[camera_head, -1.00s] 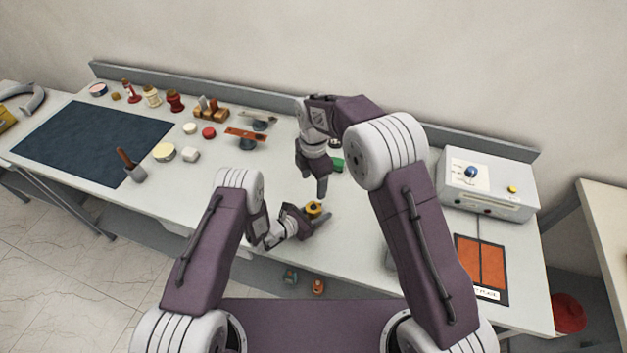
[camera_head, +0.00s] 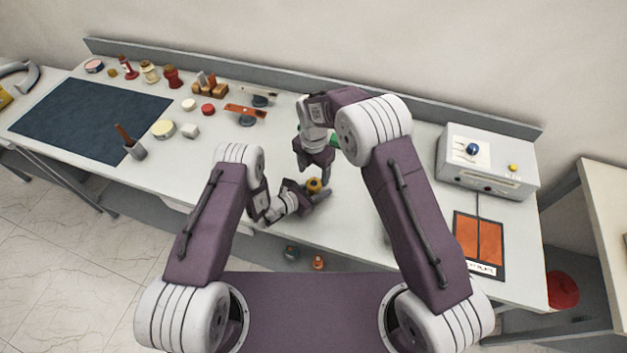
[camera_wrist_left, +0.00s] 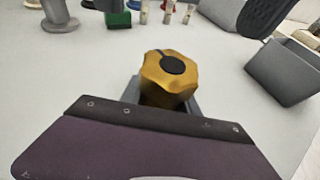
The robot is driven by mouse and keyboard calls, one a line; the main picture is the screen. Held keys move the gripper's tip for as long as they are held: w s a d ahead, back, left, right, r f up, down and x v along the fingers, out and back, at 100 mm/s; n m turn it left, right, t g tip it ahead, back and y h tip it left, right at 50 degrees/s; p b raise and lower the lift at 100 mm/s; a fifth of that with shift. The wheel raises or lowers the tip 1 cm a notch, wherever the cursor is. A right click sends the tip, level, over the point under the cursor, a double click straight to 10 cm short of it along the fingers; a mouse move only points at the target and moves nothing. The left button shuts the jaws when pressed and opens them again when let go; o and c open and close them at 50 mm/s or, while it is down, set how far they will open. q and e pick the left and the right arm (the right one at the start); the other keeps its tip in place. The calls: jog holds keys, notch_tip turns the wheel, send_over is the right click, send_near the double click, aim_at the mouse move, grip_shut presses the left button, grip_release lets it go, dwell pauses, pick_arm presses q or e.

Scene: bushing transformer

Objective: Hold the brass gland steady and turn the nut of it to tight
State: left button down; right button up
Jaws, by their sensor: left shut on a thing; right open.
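The brass gland (camera_head: 313,186) is held over the bench front by my left gripper (camera_head: 316,195), which is shut around it. In the left wrist view its gold, lobed nut (camera_wrist_left: 168,78) with a dark round centre stands up from between the grey fingers, whose lower parts are hidden by the gripper body. My right gripper (camera_head: 313,170) is open just above and behind the gland, fingers pointing down. I cannot tell whether its fingers touch the nut.
A green block (camera_head: 333,140) is behind the right gripper, partly hidden. A control box (camera_head: 487,162) and an orange panel (camera_head: 478,242) are at right. A dark mat (camera_head: 92,122) and several small parts lie at left.

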aim_at(313, 183)
notch_tip(313, 183, down, 5)
jog(key=shift+f, duration=0.1)
jog(key=c, duration=1.4)
jog(key=shift+m, duration=0.8)
jog(key=o, duration=1.4)
